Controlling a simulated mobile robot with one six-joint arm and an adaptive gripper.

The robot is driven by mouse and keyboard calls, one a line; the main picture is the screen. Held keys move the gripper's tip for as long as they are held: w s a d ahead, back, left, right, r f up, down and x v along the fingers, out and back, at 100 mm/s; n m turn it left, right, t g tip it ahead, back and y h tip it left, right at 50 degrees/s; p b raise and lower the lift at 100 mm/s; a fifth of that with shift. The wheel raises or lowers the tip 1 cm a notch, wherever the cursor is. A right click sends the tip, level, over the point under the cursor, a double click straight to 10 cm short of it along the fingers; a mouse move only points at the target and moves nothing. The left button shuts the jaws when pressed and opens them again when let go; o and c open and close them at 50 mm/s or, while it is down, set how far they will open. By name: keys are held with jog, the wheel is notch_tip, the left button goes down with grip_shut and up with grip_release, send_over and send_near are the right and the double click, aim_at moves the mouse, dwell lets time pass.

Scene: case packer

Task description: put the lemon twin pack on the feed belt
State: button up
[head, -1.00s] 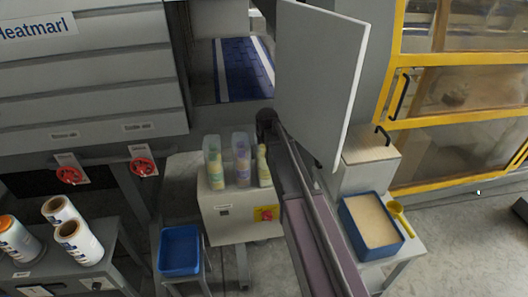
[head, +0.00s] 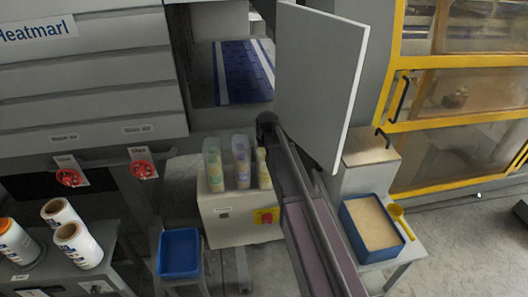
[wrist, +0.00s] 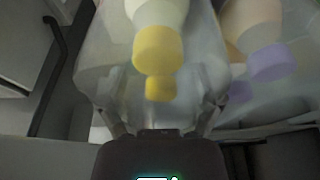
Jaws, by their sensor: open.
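The lemon twin pack (head: 263,168), a clear-wrapped pair of bottles with yellow caps, stands upright at the right end of a row on a grey cabinet. My arm partly hides it in the head view. In the wrist view, the lemon twin pack (wrist: 158,45) shows its yellow caps close to my gripper (wrist: 163,105). The fingers are open, one on each side of the near part of the wrap; I cannot tell whether they touch it. The feed belt (head: 240,72), blue with white edges, lies in the machine opening behind.
A purple-capped pack (head: 241,163) stands close beside the lemon pack, with another pack (head: 214,166) further left. A grey panel (head: 322,85) stands upright right of the belt opening. A blue bin (head: 180,252) and a blue-rimmed tray (head: 356,233) flank the cabinet.

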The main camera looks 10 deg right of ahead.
jog(key=shift+r, duration=0.1)
jog(key=p+v, duration=1.1)
jog(key=v, duration=0.1)
jog(key=shift+p, duration=0.35)
jog(key=shift+s, duration=0.15)
dwell(0.8)
jog(key=s+d+g, duration=0.1)
jog(key=s+g, duration=0.2)
jog(key=s, duration=2)
jog(key=shift+s+d+f, duration=0.3)
jog(key=shift+d+f, duration=0.05)
jog(key=shift+f, duration=0.05)
notch_tip(320, 180, down, 14)
jog(key=b, duration=1.4)
jog(key=shift+f, duration=0.1)
